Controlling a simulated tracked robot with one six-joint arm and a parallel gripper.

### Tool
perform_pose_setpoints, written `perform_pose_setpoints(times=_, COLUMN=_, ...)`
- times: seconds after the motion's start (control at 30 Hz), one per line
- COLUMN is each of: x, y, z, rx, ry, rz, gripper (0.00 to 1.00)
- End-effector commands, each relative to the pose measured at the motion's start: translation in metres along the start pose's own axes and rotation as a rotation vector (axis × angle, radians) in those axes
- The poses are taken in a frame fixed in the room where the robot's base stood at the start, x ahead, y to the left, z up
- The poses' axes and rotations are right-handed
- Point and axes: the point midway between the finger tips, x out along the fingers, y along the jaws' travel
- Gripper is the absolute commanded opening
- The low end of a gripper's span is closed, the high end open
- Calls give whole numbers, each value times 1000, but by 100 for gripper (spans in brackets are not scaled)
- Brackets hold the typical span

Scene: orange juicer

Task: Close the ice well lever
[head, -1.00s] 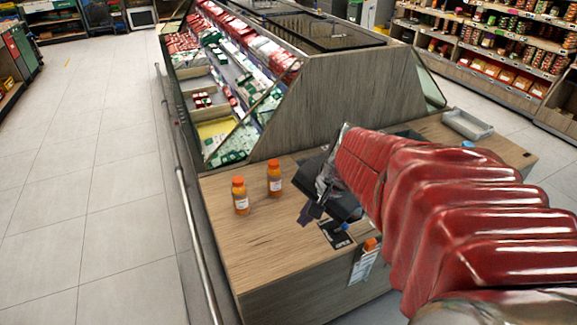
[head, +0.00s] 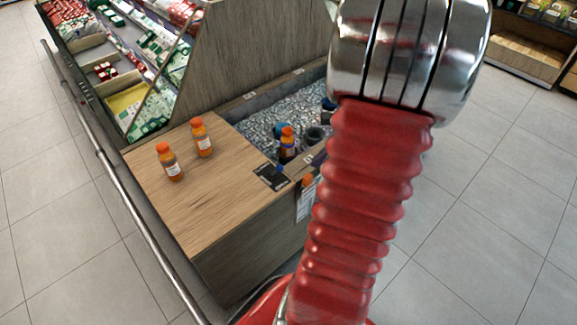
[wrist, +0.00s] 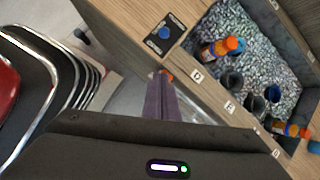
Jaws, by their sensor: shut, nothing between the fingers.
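A small black panel with a blue knob (head: 272,177), likely the ice well lever, sits on the wooden counter at the corner of the open ice well (head: 262,95). In the wrist view the blue knob (wrist: 165,33) stands beyond my fingertips, apart from them. My gripper (wrist: 162,76) is shut and empty, over the outer side of the counter edge. In the head view my arm rises in front of the counter's right side and my gripper cannot be made out. An orange bottle (wrist: 220,47) and dark cups (wrist: 232,81) sit in the ice.
Two orange bottles, one left (head: 169,162) and one right (head: 201,138), stand on the counter. A label sign (head: 305,198) hangs on its side with an orange cap above it. A metal rail (head: 120,190) runs along the left. Open tiled floor lies to the right.

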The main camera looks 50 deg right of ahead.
Motion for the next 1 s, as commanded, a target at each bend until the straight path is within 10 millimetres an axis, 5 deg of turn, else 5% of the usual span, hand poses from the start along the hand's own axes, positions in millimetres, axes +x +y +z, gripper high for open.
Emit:
perform_pose_setpoints(times=0.47, x=7, y=0, z=0, rx=-1, ry=-1, rz=1, gripper=0)
perform_pose_setpoints(times=1.0, x=72, y=1, z=0, rx=-1, ry=0, rz=3, gripper=0)
